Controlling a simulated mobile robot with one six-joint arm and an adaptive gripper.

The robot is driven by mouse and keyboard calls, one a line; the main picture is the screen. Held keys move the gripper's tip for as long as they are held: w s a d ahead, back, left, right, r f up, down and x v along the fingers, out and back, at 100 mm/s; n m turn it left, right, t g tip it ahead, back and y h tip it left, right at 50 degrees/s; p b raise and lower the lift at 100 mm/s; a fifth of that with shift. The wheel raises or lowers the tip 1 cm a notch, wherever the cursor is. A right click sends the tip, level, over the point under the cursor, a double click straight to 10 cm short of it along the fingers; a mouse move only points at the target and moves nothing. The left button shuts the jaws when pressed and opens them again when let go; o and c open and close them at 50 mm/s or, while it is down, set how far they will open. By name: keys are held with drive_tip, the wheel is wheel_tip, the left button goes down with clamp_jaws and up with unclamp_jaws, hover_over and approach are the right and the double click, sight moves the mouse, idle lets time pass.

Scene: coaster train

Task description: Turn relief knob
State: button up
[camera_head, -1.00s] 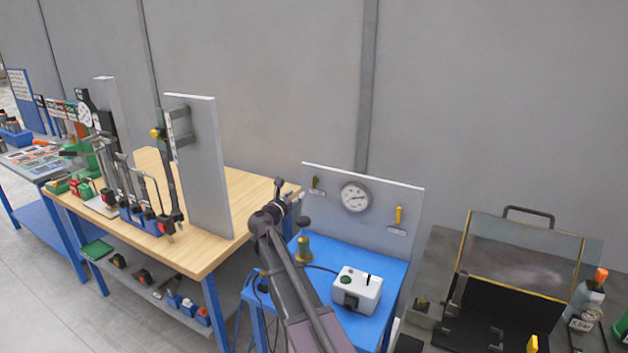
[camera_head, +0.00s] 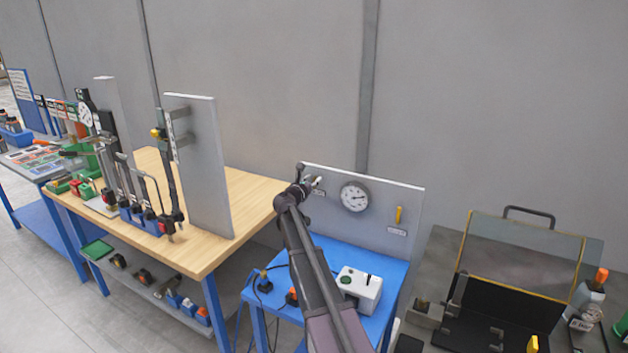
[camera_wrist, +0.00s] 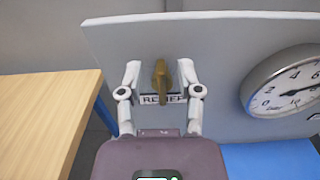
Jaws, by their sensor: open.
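The relief knob (camera_wrist: 161,80) is a brass-coloured lever on the grey panel (camera_wrist: 120,45), standing upright above a label reading RELIEF. In the wrist view my gripper (camera_wrist: 159,72) is open, with one finger on each side of the knob and a gap on both sides. I cannot tell how near the fingertips are to the panel. In the head view my gripper (camera_head: 312,182) is at the panel's upper left and hides the knob there.
A round gauge (camera_head: 355,197) is right of the knob on the panel; a yellow lever (camera_head: 398,215) is farther right. Below stand a blue table (camera_head: 380,265) and a white box with a green button (camera_head: 360,288). A wooden bench (camera_head: 225,240) is close on the left.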

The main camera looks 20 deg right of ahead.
drive_tip(key=shift+w+d, duration=0.3)
drive_tip(key=shift+d, duration=0.2)
drive_tip(key=shift+c, duration=0.2)
clamp_jaws()
drive_tip(key=shift+a+n, duration=0.1)
drive_tip(key=shift+n, duration=0.2)
